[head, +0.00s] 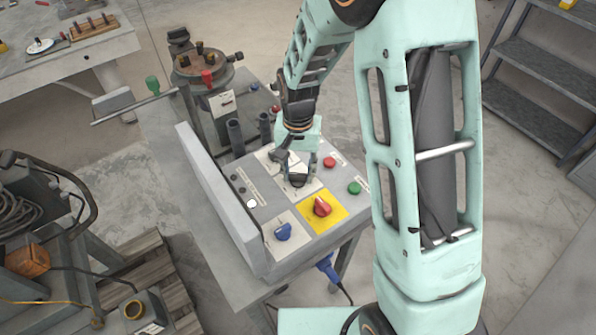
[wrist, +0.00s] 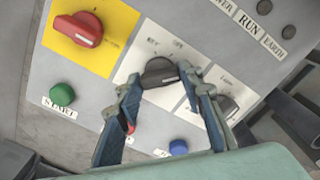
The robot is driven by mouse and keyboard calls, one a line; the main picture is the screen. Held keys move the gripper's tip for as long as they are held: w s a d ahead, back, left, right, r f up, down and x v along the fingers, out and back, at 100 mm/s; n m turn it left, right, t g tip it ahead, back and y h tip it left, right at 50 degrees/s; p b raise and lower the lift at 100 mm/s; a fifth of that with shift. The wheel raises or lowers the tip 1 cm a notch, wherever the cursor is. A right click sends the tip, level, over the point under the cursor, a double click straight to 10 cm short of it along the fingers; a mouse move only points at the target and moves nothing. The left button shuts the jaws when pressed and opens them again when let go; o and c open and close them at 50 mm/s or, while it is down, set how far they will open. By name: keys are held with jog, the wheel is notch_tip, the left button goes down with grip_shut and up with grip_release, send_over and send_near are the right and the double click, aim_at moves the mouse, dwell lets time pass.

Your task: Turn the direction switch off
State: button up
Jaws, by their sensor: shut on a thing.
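The direction switch appears to be the black knob (wrist: 159,72) on a white plate in the middle of the control panel. Small lettering above it looks like "REV" and "OFF". My gripper (wrist: 160,90) is shut on this knob, one finger on each side. In the head view my gripper (head: 297,168) reaches down onto the panel and hides most of the knob. Which mark the knob points to cannot be told for certain.
A red switch on a yellow plate (head: 336,221), a blue knob (head: 283,232), a green start button (head: 354,187) and a red button (head: 329,162) are close by. A raised wall (head: 217,190) edges the panel's left side. Another dark knob (wrist: 226,106) sits beside the fingers.

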aim_at(298, 174)
jog(key=n+b, duration=0.1)
jog(key=n, duration=0.3)
jog(key=shift+b, duration=0.35)
jog(key=shift+n+b, duration=0.3)
jog(key=shift+n, duration=1.9)
jog(key=o, duration=1.2)
jog(key=shift+c, duration=0.2)
notch_tip(298, 174, up, 12)
